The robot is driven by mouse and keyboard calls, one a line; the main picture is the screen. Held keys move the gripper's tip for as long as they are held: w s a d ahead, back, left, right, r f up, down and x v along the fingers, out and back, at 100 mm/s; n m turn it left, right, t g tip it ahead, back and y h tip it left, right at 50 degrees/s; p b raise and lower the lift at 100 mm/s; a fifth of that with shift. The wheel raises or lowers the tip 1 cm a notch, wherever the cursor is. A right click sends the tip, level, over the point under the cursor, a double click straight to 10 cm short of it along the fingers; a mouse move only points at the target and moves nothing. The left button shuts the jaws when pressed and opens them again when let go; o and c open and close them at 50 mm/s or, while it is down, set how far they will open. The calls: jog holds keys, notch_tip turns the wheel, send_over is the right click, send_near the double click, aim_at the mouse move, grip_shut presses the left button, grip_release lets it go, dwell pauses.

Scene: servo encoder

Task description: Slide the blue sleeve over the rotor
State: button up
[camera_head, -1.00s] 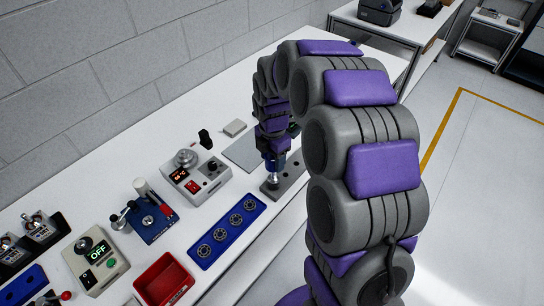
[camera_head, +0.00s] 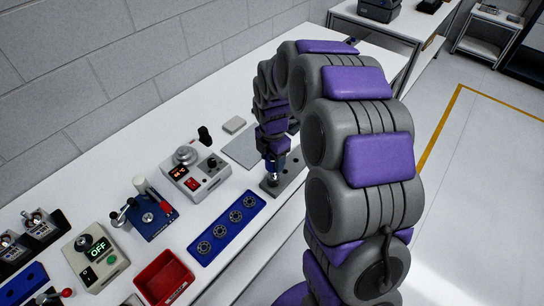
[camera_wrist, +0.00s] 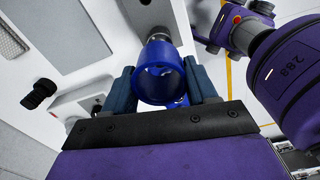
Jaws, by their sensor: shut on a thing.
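The blue sleeve (camera_wrist: 160,75) is a hollow ring that sits between the two dark blue fingers of my gripper (camera_wrist: 163,90) in the wrist view. A shiny metal piece, likely the rotor (camera_wrist: 158,35), shows just past the far end of the sleeve, in line with it. In the head view my gripper (camera_head: 275,160) is just above the silver rotor (camera_head: 272,177), which stands on a dark grey block (camera_head: 291,178). My fingers mostly hide the sleeve there. I cannot tell how far the sleeve overlaps the rotor.
A blue tray (camera_head: 246,234) with several ring-shaped parts lies in front of the block. A red bin (camera_head: 164,277), a control box (camera_head: 95,257) reading OFF and another control box (camera_head: 196,177) are to the left. A grey plate (camera_head: 242,150) lies behind the gripper.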

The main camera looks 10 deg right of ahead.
jog(key=shift+f, duration=0.3)
jog(key=shift+f, duration=0.65)
jog(key=shift+f, duration=0.2)
jog(key=shift+f, duration=0.8)
jog(key=shift+f, duration=0.1)
dwell(0.4)
jog(key=shift+f, duration=0.8)
jog(key=o, duration=1.3)
